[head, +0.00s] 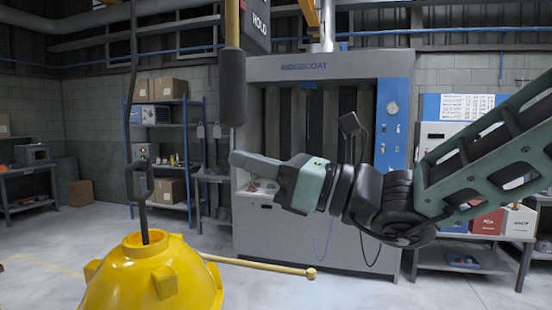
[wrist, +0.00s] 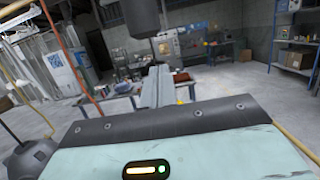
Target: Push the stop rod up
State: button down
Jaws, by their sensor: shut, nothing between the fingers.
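The stop rod appears to be the yellow rod (head: 232,22) hanging from above, with a thick dark sleeve (head: 232,88) at its lower end. In the wrist view the dark sleeve (wrist: 136,16) shows at the top, past my fingertips. My gripper (head: 238,159) is shut, empty and points left, with its fingers roughly level. The fingertips are just below the sleeve's bottom end in the head view, with a visible gap. The shut fingers (wrist: 159,85) also show in the wrist view. The rod's upper end is out of view.
A yellow hood (head: 150,275) hangs on a dark hook (head: 140,185) at lower left. A thin yellow bar with a ball end (head: 310,273) sticks out from it, below my gripper. A dark HOLD sign (head: 256,22) is beside the rod. A grey booth (head: 325,190) stands behind.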

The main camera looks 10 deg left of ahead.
notch_tip(320, 180, up, 3)
jog(key=shift+s+f+p, duration=0.1)
jog(key=shift+f+p, duration=0.05)
jog(key=shift+p, duration=0.45)
notch_tip(320, 180, up, 7)
jog(key=shift+p, duration=0.45)
jog(key=shift+d, duration=0.1)
